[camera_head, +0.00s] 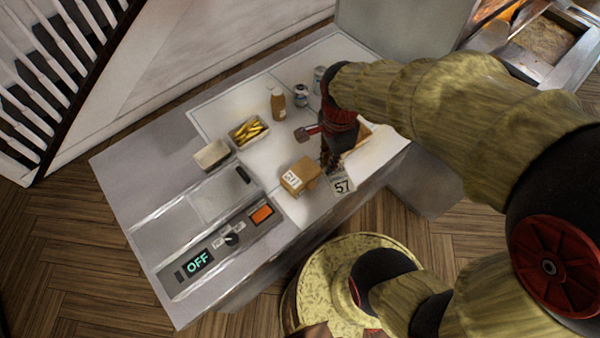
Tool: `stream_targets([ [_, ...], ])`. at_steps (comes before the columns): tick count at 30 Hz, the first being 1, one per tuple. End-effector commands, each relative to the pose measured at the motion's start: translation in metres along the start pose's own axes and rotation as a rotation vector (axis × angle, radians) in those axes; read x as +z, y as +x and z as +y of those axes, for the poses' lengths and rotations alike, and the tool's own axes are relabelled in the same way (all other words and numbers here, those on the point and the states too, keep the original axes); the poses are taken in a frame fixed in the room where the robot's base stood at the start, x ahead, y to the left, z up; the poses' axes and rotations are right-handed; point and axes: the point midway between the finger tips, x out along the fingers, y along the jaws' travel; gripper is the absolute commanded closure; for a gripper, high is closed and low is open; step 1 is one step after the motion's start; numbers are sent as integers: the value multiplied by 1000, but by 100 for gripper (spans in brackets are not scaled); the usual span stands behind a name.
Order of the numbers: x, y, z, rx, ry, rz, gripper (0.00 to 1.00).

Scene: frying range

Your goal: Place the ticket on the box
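A pale ticket (342,186) printed with a dark "57" shows at the front right edge of the counter, directly below my gripper. A small brown cardboard box (303,171) with a white printed label on one side stands just left of it on the white board. My gripper (331,169) points down between the box and the ticket, its tips at the ticket's upper edge. The fingers are small and dark here, so I cannot tell whether they grip the ticket or only touch it. I also cannot tell whether the ticket rests on the counter.
A tray of fries (248,130), an empty-looking carton (212,154), a brown sauce bottle (278,103) and cans (301,95) stand behind. A tan item (362,134) is partly hidden behind my arm. A control panel reading OFF (197,263) is at the front left.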

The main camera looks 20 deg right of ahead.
Motion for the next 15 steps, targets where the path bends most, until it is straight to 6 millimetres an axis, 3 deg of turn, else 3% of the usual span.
stream_targets([
  [15, 31, 52, -92, 5, 6, 0, 100],
])
